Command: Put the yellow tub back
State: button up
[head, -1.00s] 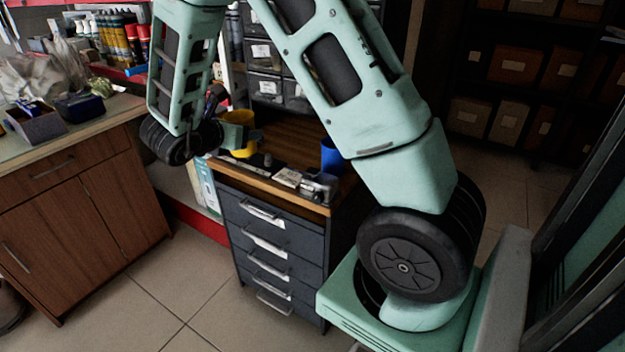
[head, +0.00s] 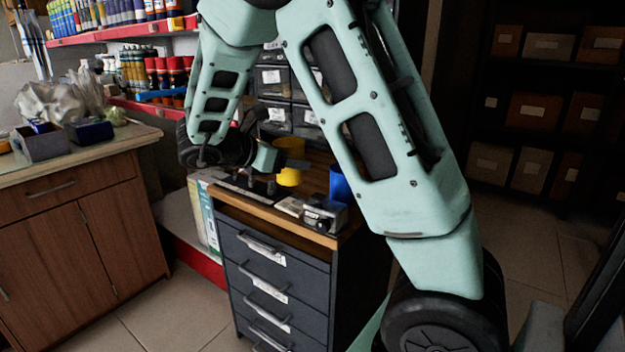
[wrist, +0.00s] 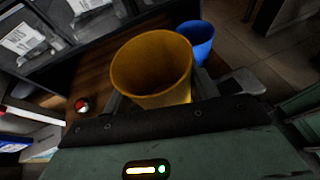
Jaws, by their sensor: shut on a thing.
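The yellow tub (head: 288,166) is at the top of the grey drawer cabinet in the head view. In the wrist view the tub (wrist: 150,68) stands between my two fingers, with its open rim toward the camera. My gripper (head: 283,160) is shut on it from the left side in the head view; it also shows in the wrist view (wrist: 160,94). The tub looks upright and empty. I cannot tell whether its base touches the wooden top (head: 243,202). A blue tub (head: 340,184) stands close to its right; it also shows in the wrist view (wrist: 197,38).
A small grey metal device (head: 325,214) sits at the top's front right corner. Small drawer units (head: 275,80) stand behind. A round red-and-white item (wrist: 82,105) lies on the wood. A wooden counter (head: 80,152) is at left, and shelves with boxes (head: 535,110) are at right.

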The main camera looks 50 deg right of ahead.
jog(key=d+b, duration=0.1)
jog(key=d, duration=0.7)
jog(key=f+b, duration=0.1)
jog(key=f, duration=0.3)
jog(key=f+b, duration=0.1)
jog(key=f, duration=0.1)
jog(key=shift+w+d+f+b, duration=0.3)
jog(key=shift+w+d+b, duration=0.05)
jog(key=shift+d+f+b, duration=0.15)
jog(key=shift+f+b, duration=0.15)
jog(key=shift+f, duration=0.05)
jog(key=shift+r, duration=0.15)
jog(key=o, duration=0.7)
jog(key=shift+c, duration=0.2)
jog(key=p+v, duration=0.3)
jog(key=v, duration=0.9)
jog(key=shift+p, duration=0.3)
